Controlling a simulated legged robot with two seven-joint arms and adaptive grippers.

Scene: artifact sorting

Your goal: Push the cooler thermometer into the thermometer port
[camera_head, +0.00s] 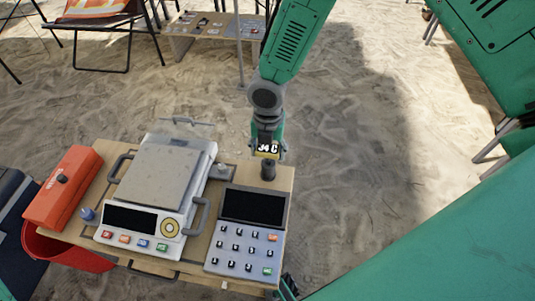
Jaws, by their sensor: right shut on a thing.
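My right gripper (268,146) points down above the back right corner of the wooden table. It is shut on a small thermometer (267,150) with a yellow edge and a display that reads about "34 C". A short dark cylinder (268,170) stands on the table directly below the thermometer; it looks like the thermometer port. I cannot tell whether the thermometer's lower end is inside it or just above it. My left gripper is not clearly seen.
A scale (165,172) with a display and coloured buttons and a keypad unit (247,232) fill most of the table. An orange box (63,187) is at the left, above a red bin (70,252). A low table (215,22) stands far behind; sand lies between.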

